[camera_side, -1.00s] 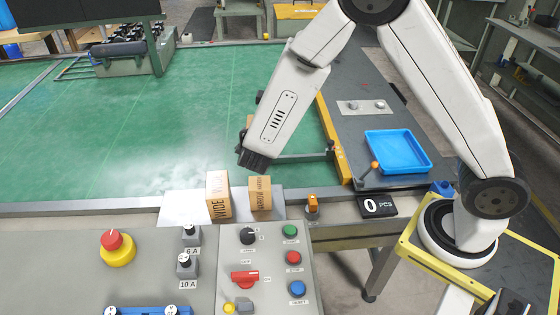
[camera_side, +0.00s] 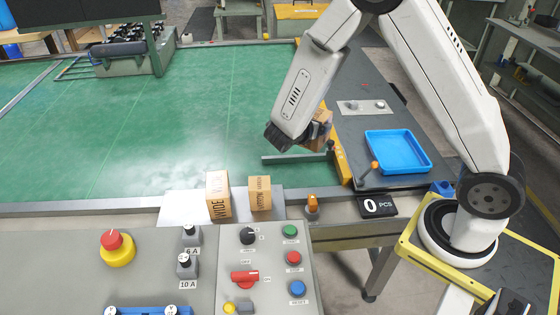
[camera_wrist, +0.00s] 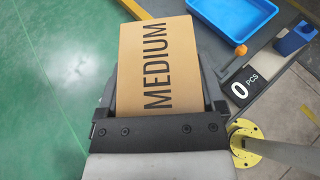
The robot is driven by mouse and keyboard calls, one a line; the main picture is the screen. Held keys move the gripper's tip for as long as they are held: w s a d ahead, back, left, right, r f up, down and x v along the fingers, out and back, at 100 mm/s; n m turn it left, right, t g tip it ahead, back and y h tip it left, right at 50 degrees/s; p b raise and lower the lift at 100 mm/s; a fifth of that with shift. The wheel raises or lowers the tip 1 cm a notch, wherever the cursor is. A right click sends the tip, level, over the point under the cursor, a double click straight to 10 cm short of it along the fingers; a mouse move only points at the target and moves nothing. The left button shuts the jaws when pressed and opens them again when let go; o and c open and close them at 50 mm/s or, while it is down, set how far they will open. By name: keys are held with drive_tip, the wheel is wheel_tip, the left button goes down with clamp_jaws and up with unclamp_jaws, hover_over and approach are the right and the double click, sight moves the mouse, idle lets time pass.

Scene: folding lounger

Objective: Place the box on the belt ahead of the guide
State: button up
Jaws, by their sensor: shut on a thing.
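My gripper (camera_side: 302,137) is shut on a cardboard box (camera_side: 319,130), mostly hidden behind the gripper in the side view. In the wrist view the box (camera_wrist: 158,65) reads MEDIUM and sits between the jaws. The box is held above the right part of the green belt (camera_side: 180,120), close to the yellow rail (camera_side: 330,125). The guide appears to be the grey bar (camera_side: 292,158) reaching left from that rail over the belt. The gripper and box show just above this bar in the side view; the height gap cannot be told.
A WIDE box (camera_side: 218,195) and a NARROW box (camera_side: 260,193) stand on a pale plate (camera_side: 180,205) at the belt's near edge. A blue tray (camera_side: 397,151) and a counter reading 0 PCS (camera_side: 377,207) are on the right. The belt's middle is clear.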

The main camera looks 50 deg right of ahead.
drive_tip(key=s+f+m+g+y, duration=0.35)
drive_tip(key=s+m+g, duration=0.25)
drive_tip(key=m+g, duration=0.4)
drive_tip(key=w+a+f+m+g+y, duration=0.25)
drive_tip(key=a+m+g+y, duration=0.35)
drive_tip(key=a+m+y, duration=0.3)
drive_tip(key=w+a+r+m+t+y, duration=0.25)
drive_tip(key=w+m+t+y, duration=0.35)
drive_tip(key=w+m+y, duration=0.65)
drive_tip(key=w+d+f+m+t+y, duration=0.1)
drive_tip(key=w+f+m+t, duration=0.5)
drive_tip(key=w+m+t, duration=0.5)
drive_tip(key=shift+w+d+t, duration=0.15)
drive_tip(key=shift+w+t, duration=0.55)
drive_tip(key=shift+t, duration=0.4)
drive_tip(key=shift+f, duration=0.15)
